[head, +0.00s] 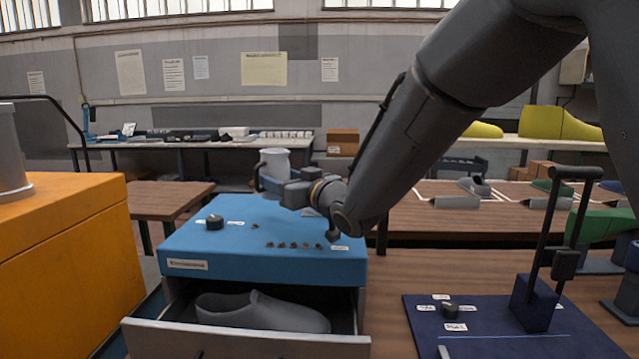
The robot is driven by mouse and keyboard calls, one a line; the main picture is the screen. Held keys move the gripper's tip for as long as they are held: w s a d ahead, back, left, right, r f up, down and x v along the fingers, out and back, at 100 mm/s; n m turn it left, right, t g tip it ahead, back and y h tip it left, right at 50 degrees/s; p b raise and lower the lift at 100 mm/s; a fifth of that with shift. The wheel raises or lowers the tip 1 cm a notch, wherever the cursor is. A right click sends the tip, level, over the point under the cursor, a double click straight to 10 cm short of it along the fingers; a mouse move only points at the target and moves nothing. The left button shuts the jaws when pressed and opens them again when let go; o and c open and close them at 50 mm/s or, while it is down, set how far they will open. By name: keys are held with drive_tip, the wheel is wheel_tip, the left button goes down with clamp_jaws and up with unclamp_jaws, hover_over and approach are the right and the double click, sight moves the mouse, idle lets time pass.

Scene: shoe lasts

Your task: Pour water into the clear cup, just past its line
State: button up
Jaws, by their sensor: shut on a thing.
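My gripper (270,183) is shut on a pale grey-white jug (275,160) in the head view. The jug looks upright, held above the far part of the blue-topped cabinet (215,262). Its lower part is partly hidden by the gripper. I cannot see any water in it. No clear cup or fill line can be made out; my arm covers part of the view.
The cabinet's drawer (250,347) is open with a grey shoe last (262,312) inside. A knob (215,222) stands on its top. An orange block (70,265) is at left. A navy fixture base (500,335) with upright bars stands at right.

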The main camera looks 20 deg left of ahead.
drive_tip(key=shift+d+r, duration=0.1)
drive_tip(key=shift+r, duration=0.1)
drive_tip(key=shift+w+d+r+m+p, duration=0.1)
drive_tip(key=shift+r+m+p, duration=0.45)
drive_tip(key=shift+p, duration=0.1)
drive_tip(key=shift+w+d+r+m+p, duration=0.1)
drive_tip(key=shift+r+m+p, duration=0.35)
drive_tip(key=shift+m+p, duration=0.15)
drive_tip(key=shift+w+d+f+m, duration=0.15)
drive_tip(key=shift+f+m, duration=0.1)
drive_tip(key=shift+f, duration=0.25)
drive_tip(key=shift+w+d+f+m+t, duration=0.2)
drive_tip(key=shift+f+m+t, duration=0.15)
drive_tip(key=shift+m, duration=0.35)
drive_tip(key=shift+w+d+r+m, duration=0.2)
drive_tip(key=shift+m, duration=0.5)
drive_tip(key=shift+w+d+f+m+t+p, duration=0.1)
drive_tip(key=shift+f+m+t+p, duration=0.2)
drive_tip(key=shift+m, duration=1)
drive_tip(key=shift+w+d+f+m+t+p, duration=0.15)
drive_tip(key=shift+f+m+p, duration=0.25)
drive_tip(key=shift+m, duration=0.9)
drive_tip(key=shift+w+f+m+t+p, duration=0.15)
drive_tip(key=shift+m+p, duration=0.3)
drive_tip(key=shift+m, duration=0.85)
